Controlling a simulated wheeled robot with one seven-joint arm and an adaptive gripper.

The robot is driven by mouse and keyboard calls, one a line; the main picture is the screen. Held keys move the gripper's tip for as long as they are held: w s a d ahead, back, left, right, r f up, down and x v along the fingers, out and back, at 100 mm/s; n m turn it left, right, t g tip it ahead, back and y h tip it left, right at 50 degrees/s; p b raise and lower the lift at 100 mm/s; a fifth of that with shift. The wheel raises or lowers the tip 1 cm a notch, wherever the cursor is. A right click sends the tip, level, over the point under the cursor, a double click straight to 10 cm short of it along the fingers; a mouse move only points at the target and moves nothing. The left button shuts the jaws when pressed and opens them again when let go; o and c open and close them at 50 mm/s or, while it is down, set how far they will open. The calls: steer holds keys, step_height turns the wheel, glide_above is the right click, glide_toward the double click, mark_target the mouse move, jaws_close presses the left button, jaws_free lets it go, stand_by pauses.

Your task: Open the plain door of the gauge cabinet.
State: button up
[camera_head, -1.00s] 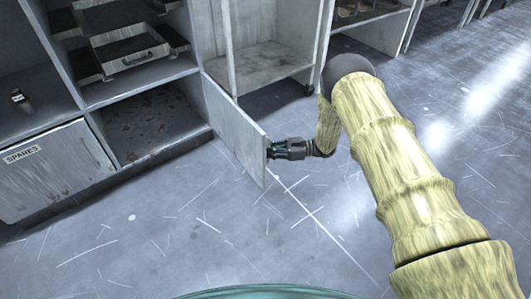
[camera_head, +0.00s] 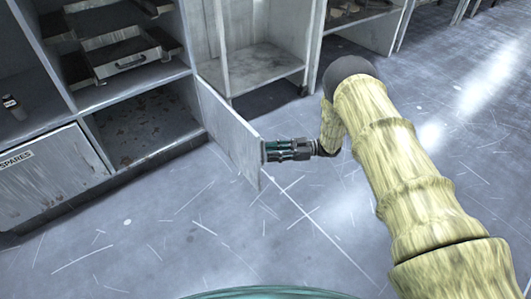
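The gauge cabinet (camera_head: 92,98) stands at the left. Its plain door (camera_head: 225,127) is swung wide open and sticks out over the floor from the right side of the lower compartment. The compartment (camera_head: 145,115) behind it shows open and looks empty. My gripper (camera_head: 268,150) is at the door's free outer edge, on the right face of the door, and seems to touch it. The fingertips are partly lost against the edge, so their gap and any grip on a handle cannot be told.
A second door marked SPARES (camera_head: 48,170) is closed at the lower left. Metal trays (camera_head: 122,50) sit on the shelf above, and a small dark object (camera_head: 14,106) lies at far left. An open shelf unit (camera_head: 262,62) stands behind the door. The floor in front is clear.

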steer(key=d, duration=0.8)
steer(key=shift+w, duration=0.15)
steer(key=shift+d, duration=0.1)
steer(key=shift+f, duration=0.1)
